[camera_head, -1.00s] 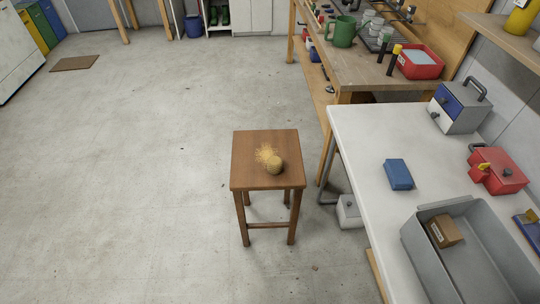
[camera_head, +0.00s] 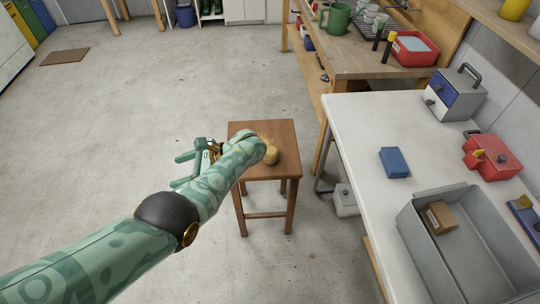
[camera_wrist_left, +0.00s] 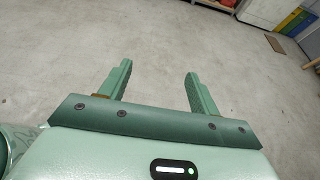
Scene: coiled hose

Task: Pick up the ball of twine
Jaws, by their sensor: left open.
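The ball of twine (camera_head: 271,157) is a small tan ball with loose, frayed strands behind it. It sits on a brown wooden stool (camera_head: 282,131). My left forearm and wrist reach over the stool's left side and cover part of its top, with the wrist in front of or very near the ball. My left gripper (camera_head: 177,169) is left of the stool, pointing left, away from the ball. In the left wrist view its two fingers (camera_wrist_left: 158,72) are apart, with only bare floor between them. My right gripper is not in view.
A white table (camera_head: 352,125) stands right of the stool, bearing a blue box (camera_head: 394,162), a grey tray (camera_head: 408,222) with a cardboard box, and a red case (camera_head: 492,155). A wooden workbench (camera_head: 365,62) is behind it.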

